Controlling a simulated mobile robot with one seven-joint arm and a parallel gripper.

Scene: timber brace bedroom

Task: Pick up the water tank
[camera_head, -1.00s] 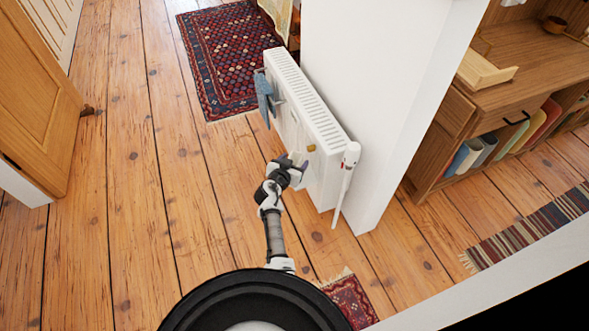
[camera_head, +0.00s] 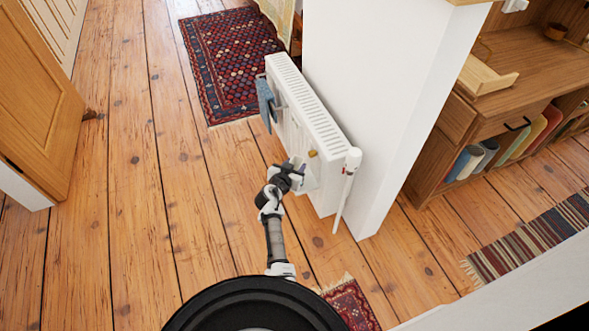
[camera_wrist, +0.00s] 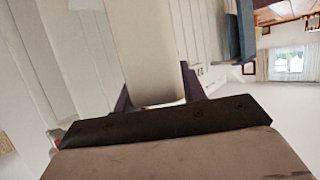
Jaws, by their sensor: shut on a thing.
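The water tank (camera_wrist: 152,45) appears to be the pale, smooth, flat-faced piece between my dark fingers in the wrist view. In the head view a small whitish piece (camera_head: 309,180) shows at my gripper, against the front of the white radiator (camera_head: 316,112). My gripper (camera_wrist: 158,92) is shut on the tank, one finger on each side. My gripper also shows in the head view (camera_head: 299,174), near the radiator's close end. The tank's lower part is hidden by my gripper. I cannot tell whether the tank still touches the radiator.
A blue cloth (camera_head: 266,100) hangs on the radiator's far part. A brass knob (camera_head: 312,153) and a white valve with pipe (camera_head: 348,175) are close to my gripper. A white wall (camera_head: 375,100) stands behind. Open wooden floor (camera_head: 150,210) lies to the left.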

